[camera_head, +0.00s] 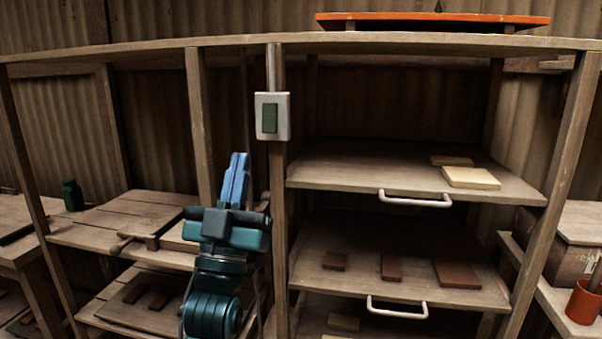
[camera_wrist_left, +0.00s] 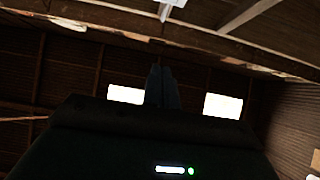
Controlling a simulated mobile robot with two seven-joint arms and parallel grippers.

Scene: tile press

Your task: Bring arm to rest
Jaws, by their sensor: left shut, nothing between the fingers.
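My left gripper (camera_head: 237,172) points upward in front of the wooden rack, just left of its middle post. Its blue fingers are together with nothing between them, and it appears apart from the rack. In the left wrist view the dark fingers (camera_wrist_left: 162,86) also stand upright and close together, with the roof and bright windows behind. The teal wrist and arm below hide part of the left shelves. My right gripper does not show.
A wooden rack has a top beam (camera_head: 420,42) and a post carrying a white box with a green switch (camera_head: 270,118). Pull-out shelves (camera_head: 340,172) with metal handles (camera_head: 414,199) hold pale and brown tiles. An orange-edged board (camera_head: 430,20) lies on top. A red pot (camera_head: 582,303) stands at right.

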